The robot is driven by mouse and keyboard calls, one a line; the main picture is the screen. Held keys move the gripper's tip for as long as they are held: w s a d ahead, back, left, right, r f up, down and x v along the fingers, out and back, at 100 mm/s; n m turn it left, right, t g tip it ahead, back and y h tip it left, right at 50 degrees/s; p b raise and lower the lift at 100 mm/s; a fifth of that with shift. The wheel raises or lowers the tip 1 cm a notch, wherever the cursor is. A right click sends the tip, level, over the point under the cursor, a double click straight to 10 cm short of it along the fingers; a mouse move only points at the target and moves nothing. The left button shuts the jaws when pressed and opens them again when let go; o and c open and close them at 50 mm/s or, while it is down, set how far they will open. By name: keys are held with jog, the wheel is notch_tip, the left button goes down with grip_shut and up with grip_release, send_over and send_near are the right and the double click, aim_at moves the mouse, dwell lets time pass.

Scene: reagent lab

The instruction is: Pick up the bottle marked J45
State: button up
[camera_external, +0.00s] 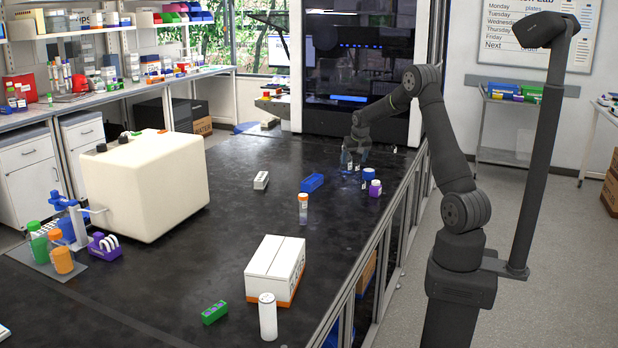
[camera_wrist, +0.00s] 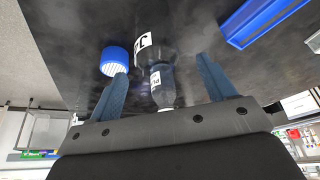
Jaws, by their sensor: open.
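My gripper (camera_external: 354,164) is open, low over the far right part of the black bench. In the wrist view its two blue-grey fingers (camera_wrist: 162,67) stand apart. Between them is a clear dark bottle (camera_wrist: 162,72) with a small white label whose text is hard to read. Just beyond it is a white label (camera_wrist: 143,42) beginning with "J"; the rest of its marking is unclear, so I cannot confirm J45. Neither finger visibly grips anything. In the external view the bottles at the gripper are small and partly hidden by it.
A blue-capped container (camera_external: 368,174) and a purple one (camera_external: 375,188) stand right of my gripper; a blue cap (camera_wrist: 115,60) shows left of the fingers. A blue rack (camera_external: 312,183) lies to the left. An orange-capped tube (camera_external: 303,208) and white box (camera_external: 275,268) are nearer the camera.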

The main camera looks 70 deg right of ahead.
aim_at(353, 165)
jog(key=x, duration=0.4)
jog(key=shift+d+f, duration=0.15)
jog(key=shift+f, duration=0.25)
jog(key=shift+c, duration=0.3)
jog(key=c, duration=1)
jog(key=shift+r, duration=0.1)
